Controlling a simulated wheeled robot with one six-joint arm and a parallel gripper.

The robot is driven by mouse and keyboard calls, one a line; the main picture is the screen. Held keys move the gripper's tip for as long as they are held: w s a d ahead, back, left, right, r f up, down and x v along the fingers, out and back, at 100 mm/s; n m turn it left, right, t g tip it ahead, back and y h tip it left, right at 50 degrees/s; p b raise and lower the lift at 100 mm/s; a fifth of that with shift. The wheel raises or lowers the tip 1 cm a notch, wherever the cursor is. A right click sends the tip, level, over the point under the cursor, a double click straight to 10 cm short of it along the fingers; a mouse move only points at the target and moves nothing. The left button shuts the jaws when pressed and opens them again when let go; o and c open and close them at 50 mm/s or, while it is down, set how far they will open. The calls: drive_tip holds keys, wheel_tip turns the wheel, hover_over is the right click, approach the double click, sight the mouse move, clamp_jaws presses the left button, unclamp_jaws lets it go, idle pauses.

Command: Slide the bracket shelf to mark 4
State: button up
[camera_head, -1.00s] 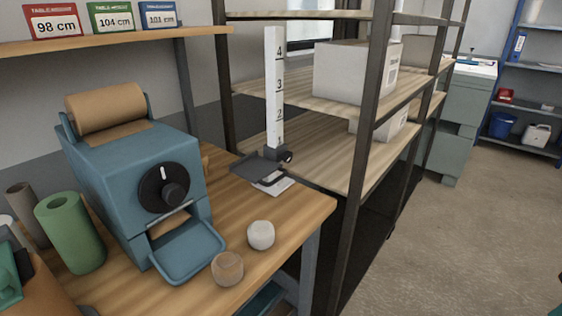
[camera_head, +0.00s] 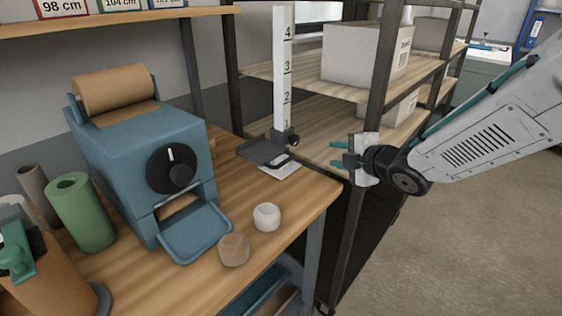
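The bracket shelf (camera_head: 264,152) is a small dark grey plate on a sliding clamp with a black knob (camera_head: 293,140). It sits low on the white upright scale (camera_head: 283,65), at about mark 1. Marks 1 to 4 run up the scale, with 4 near the top. My gripper (camera_head: 337,152) is to the right of the bracket shelf at about the same picture height, apart from it. Its teal-tipped fingers point left and are spread, with nothing between them.
A blue machine (camera_head: 140,155) with a dial and open tray stands on the wooden bench (camera_head: 215,275). A white round piece (camera_head: 267,217) and a brown one (camera_head: 234,249) lie near the bench edge. A metal rack (camera_head: 378,75) with boxes stands behind my gripper.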

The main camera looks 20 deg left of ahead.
drive_tip(key=s+a+f+n+g+y, duration=0.3)
drive_tip(key=s+a+n+y, duration=0.15)
drive_tip(key=a, duration=0.45)
approach(260, 150)
drive_tip(key=a+f, duration=0.1)
drive_tip(key=w+a+f, duration=0.1)
drive_tip(key=shift+a+f+n+h, duration=0.25)
drive_tip(key=shift+a+n, duration=0.1)
drive_tip(key=shift+a, duration=0.05)
drive_tip(key=shift+f, duration=0.1)
clamp_jaws()
